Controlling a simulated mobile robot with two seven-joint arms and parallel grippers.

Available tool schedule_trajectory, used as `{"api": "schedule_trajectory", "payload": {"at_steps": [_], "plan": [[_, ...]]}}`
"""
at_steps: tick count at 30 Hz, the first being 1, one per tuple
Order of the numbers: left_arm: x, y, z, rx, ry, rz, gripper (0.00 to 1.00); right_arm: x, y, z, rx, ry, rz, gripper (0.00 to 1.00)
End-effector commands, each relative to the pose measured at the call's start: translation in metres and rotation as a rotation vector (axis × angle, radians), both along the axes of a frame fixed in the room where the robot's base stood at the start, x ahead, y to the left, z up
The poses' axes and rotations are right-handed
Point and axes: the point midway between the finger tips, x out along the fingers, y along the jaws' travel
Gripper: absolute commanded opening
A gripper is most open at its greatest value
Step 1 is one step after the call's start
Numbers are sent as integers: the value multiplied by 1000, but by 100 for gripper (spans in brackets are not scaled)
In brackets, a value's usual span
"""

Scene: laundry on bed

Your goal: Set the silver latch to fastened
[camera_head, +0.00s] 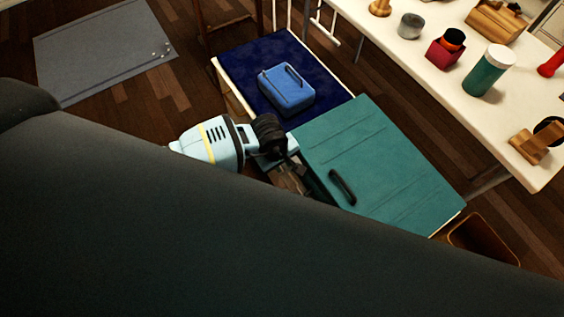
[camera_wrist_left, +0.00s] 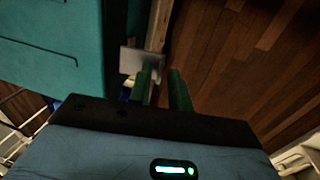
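The silver latch (camera_wrist_left: 140,62) shows in the left wrist view as a small pale grey metal plate. It sits at the edge of the teal panel (camera_wrist_left: 45,40), beside a wooden strip. My left gripper (camera_wrist_left: 163,76) is open, with a gap between its two dark green fingers. Its left fingertip is close to the latch's lower right; I cannot tell whether they touch. In the head view my left gripper (camera_head: 284,153) is at the left edge of the teal panel (camera_head: 380,165), which has a black handle (camera_head: 342,187). The latch's setting is unclear. My right gripper is not in view.
A blue case (camera_head: 287,92) lies on a dark blue surface (camera_head: 245,62) behind the panel. A white table (camera_head: 410,60) with several items stands at the right. An open brown bin (camera_head: 483,243) is at the lower right. Wooden floor and a grey mat (camera_head: 100,50) lie at the left.

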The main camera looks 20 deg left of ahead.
Motion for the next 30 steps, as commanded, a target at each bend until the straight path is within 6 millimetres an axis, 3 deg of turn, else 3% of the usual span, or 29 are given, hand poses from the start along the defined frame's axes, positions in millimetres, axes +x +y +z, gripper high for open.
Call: {"api": "schedule_trajectory", "payload": {"at_steps": [1,4,20,30], "plan": [[0,0,0,0,0,0,13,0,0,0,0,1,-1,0],[0,0,0,0,0,0,0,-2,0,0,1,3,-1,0],[-4,3,-8,-46,-58,-1,0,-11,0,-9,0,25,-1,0],[-10,6,-29,-213,-264,1,0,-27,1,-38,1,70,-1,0]]}}
